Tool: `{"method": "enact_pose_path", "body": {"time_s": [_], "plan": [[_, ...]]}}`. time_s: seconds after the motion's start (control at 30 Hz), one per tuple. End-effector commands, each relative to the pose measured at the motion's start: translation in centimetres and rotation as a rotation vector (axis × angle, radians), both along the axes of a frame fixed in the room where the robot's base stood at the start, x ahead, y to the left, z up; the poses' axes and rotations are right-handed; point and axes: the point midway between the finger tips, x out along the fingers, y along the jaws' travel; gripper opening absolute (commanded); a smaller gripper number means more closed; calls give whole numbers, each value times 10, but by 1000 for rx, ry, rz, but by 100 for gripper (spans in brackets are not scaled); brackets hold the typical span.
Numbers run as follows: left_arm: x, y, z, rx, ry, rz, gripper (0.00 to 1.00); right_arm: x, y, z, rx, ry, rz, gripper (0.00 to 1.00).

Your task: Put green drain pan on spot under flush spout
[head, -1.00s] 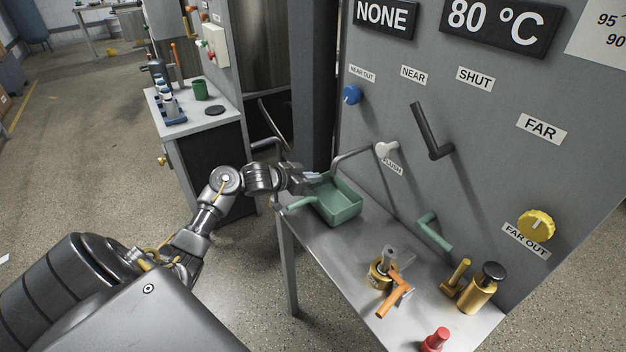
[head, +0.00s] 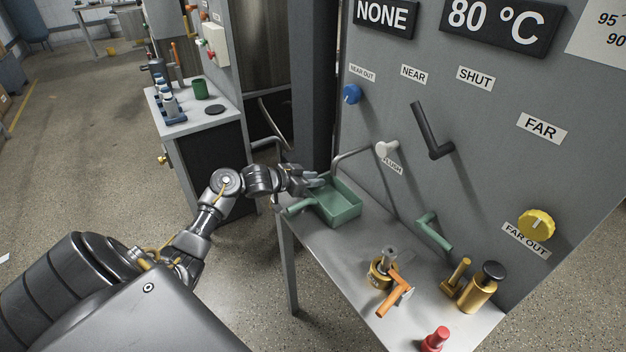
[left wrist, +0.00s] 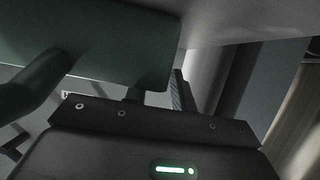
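The green drain pan (head: 345,213) sits at the far left end of the metal table, its handle (head: 299,207) pointing left. The bent flush spout (head: 352,153) comes from the wall panel and reaches over the pan's back side. My left gripper (head: 316,181) is at the pan's back left rim, close to or touching it. In the left wrist view the pan (left wrist: 120,45) fills the upper left, and a ridged finger shows beside its edge. The pan hides part of the fingers, so their grip is unclear. The spot under the pan is hidden. My right gripper is out of view.
The table's right part holds a brass part with an orange handle (head: 397,292), a brass bottle (head: 477,288) and a red object (head: 435,340). A green lever (head: 434,232) sticks out from the panel. The table top (head: 335,258) in front of the pan is bare.

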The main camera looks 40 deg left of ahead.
Motion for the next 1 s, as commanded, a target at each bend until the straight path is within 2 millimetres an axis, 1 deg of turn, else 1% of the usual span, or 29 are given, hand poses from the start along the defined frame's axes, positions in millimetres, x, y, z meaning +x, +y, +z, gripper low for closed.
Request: {"method": "enact_pose_path", "body": {"time_s": [0.17, 0.4, 0.5, 0.6, 0.77, 1.0], "plan": [[-23, 9, 9, 5, 0, -1, 25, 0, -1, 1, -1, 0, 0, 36], [-68, 24, 29, 6, 1, 0, 25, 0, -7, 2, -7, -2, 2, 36], [-83, 29, 36, 4, 2, -2, 25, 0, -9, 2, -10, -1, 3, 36], [-95, 33, 40, 2, 1, 1, 25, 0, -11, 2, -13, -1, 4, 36], [-103, 36, 45, 1, 0, 0, 25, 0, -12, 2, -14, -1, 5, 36], [-104, 37, 46, 0, 0, 0, 25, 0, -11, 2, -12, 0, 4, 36]]}}
